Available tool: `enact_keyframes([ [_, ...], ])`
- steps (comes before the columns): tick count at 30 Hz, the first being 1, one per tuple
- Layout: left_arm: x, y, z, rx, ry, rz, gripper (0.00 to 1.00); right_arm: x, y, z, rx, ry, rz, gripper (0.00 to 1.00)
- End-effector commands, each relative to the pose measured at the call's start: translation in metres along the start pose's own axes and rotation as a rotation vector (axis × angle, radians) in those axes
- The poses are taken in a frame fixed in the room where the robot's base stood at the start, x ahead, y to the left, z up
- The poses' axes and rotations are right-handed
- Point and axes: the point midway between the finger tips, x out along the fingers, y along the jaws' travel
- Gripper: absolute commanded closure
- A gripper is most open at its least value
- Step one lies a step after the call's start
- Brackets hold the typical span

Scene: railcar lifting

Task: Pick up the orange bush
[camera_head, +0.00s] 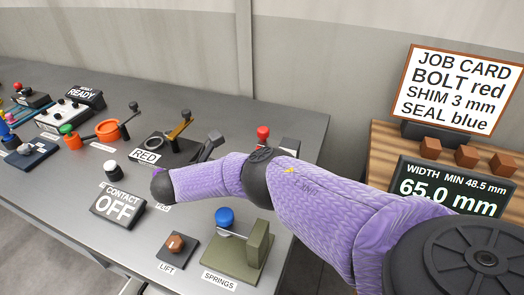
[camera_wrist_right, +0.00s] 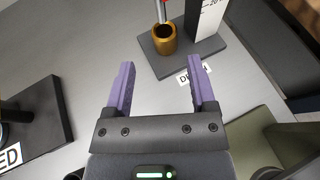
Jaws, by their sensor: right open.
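The orange-brown bush (camera_wrist_right: 164,40) is a short hollow cylinder in the right wrist view. It stands upright on a dark base plate (camera_wrist_right: 190,58), with a thin rod above its opening. My right gripper (camera_wrist_right: 161,68) is open and empty, its two purple fingers on the near side of the bush and apart from it. In the head view my purple right arm (camera_head: 320,200) crosses the bench, and I cannot make out its fingers or the bush there. My left gripper is not in view.
A white scale (camera_wrist_right: 207,18) stands right beside the bush. An olive spring stand (camera_head: 257,246) and a lift block (camera_head: 176,246) sit near the bench front. A red knob (camera_head: 263,132) rises behind my arm. An orange ring (camera_head: 107,130) lies farther left.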

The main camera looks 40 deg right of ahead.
Motion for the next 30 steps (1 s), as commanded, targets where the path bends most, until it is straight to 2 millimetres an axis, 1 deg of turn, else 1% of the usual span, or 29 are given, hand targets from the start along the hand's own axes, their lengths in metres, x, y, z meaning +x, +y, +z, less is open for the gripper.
enact_keyframes([
  [1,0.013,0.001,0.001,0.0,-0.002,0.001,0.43,0.006,0.0,-0.013,-0.003,0.0,-0.002,0.28],
  [3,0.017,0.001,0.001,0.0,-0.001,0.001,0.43,0.01,0.0,-0.017,-0.004,0.0,-0.003,0.28],
  [9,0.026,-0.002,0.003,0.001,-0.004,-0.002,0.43,0.045,-0.001,-0.016,-0.003,-0.001,-0.004,0.28],
  [11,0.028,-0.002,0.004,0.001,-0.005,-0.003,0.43,0.053,-0.001,-0.016,-0.003,-0.002,-0.004,0.28],
  [15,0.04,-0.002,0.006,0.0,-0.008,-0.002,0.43,0.082,-0.004,-0.021,-0.003,-0.003,-0.004,0.28],
  [18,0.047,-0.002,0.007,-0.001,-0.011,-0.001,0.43,0.099,-0.004,-0.021,-0.004,-0.002,-0.003,0.28],
  [21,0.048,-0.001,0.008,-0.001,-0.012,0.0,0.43,0.105,-0.004,-0.019,-0.005,0.001,0.0,0.28],
  [26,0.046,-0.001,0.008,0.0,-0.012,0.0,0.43,0.104,-0.003,-0.018,-0.005,0.001,0.0,0.28],
  [27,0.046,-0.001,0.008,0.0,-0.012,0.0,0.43,0.104,-0.003,-0.018,-0.005,0.001,0.0,0.32],
  [29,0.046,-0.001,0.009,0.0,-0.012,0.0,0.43,0.104,-0.004,-0.018,-0.005,0.001,0.0,0.45],
  [30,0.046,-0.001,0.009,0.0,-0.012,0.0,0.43,0.104,-0.004,-0.018,-0.005,0.001,0.0,0.53],
])
